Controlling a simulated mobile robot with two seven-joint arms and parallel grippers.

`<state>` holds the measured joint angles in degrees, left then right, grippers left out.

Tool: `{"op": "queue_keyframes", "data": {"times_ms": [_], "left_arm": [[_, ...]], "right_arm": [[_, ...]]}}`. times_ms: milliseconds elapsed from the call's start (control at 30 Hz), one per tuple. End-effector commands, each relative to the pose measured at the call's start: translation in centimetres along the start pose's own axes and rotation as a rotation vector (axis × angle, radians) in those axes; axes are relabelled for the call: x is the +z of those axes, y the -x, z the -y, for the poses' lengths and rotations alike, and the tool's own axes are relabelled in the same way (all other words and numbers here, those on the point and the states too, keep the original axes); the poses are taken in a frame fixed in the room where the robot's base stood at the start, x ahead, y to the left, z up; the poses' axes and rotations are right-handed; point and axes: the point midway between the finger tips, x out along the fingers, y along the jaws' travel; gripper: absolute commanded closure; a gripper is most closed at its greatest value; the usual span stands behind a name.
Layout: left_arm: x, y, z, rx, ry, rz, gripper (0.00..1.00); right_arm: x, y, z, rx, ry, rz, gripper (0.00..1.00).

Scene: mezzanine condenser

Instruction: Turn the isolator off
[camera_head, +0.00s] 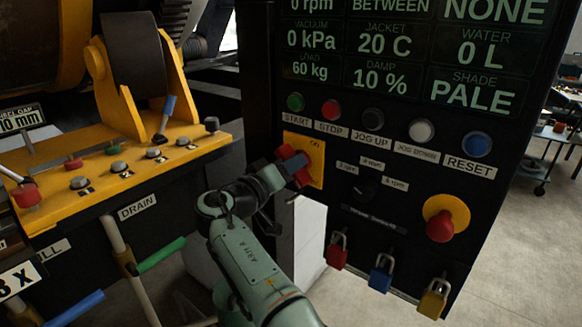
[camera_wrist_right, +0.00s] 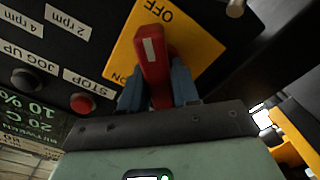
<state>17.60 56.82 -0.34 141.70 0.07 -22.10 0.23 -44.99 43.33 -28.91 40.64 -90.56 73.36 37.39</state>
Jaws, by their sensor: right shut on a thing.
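The isolator has a red handle (camera_head: 287,156) on a yellow plate (camera_head: 316,165) at the left edge of the dark control panel, below the START button. My right gripper (camera_head: 294,168) is at the handle, coming from below. In the right wrist view, its two blue-grey fingers (camera_wrist_right: 158,85) are shut on the red handle (camera_wrist_right: 152,55), one on each side. That view shows the yellow plate (camera_wrist_right: 128,42) upside down, with OFF near its top and ON at the lower left. The handle has a white mark near its end. My left gripper is not in view.
The START (camera_head: 295,102) and STOP (camera_head: 331,109) buttons sit just above the isolator. A red emergency button (camera_head: 440,226) is at right, and padlocks (camera_head: 337,252) hang below. A yellow machine bench (camera_head: 150,160) with levers stands at left. Open floor lies right of the panel.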

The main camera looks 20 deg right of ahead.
Motion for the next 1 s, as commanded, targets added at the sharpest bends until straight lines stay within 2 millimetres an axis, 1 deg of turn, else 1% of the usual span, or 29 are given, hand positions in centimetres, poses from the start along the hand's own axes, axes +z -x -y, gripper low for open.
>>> {"op": "queue_keyframes", "data": {"times_ms": [33,67,100,367,467,567,733,900,1000], "left_arm": [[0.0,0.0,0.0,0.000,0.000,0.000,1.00],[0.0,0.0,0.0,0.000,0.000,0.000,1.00],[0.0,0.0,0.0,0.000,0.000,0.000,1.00],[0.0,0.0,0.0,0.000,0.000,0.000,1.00],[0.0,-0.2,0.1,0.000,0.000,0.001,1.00],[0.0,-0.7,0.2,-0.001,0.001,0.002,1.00],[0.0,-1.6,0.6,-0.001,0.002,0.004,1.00],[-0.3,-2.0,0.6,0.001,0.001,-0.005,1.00],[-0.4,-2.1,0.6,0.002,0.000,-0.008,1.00]], "right_arm": [[-0.1,0.0,-0.1,-0.001,-0.006,-0.003,0.63],[-0.1,0.0,-0.1,-0.001,-0.006,-0.003,0.53],[-0.1,0.0,-0.1,-0.001,-0.005,-0.003,0.49],[-0.1,0.1,0.0,0.000,-0.002,-0.001,0.49],[-0.1,0.7,0.0,-0.002,-0.002,-0.002,0.49],[0.0,2.0,0.1,-0.003,-0.003,-0.003,0.49],[0.0,5.7,0.1,-0.004,-0.003,-0.005,0.49],[-0.1,9.5,0.1,-0.003,-0.003,-0.005,0.49],[-0.1,11.2,0.0,-0.002,-0.003,-0.005,0.49]]}}
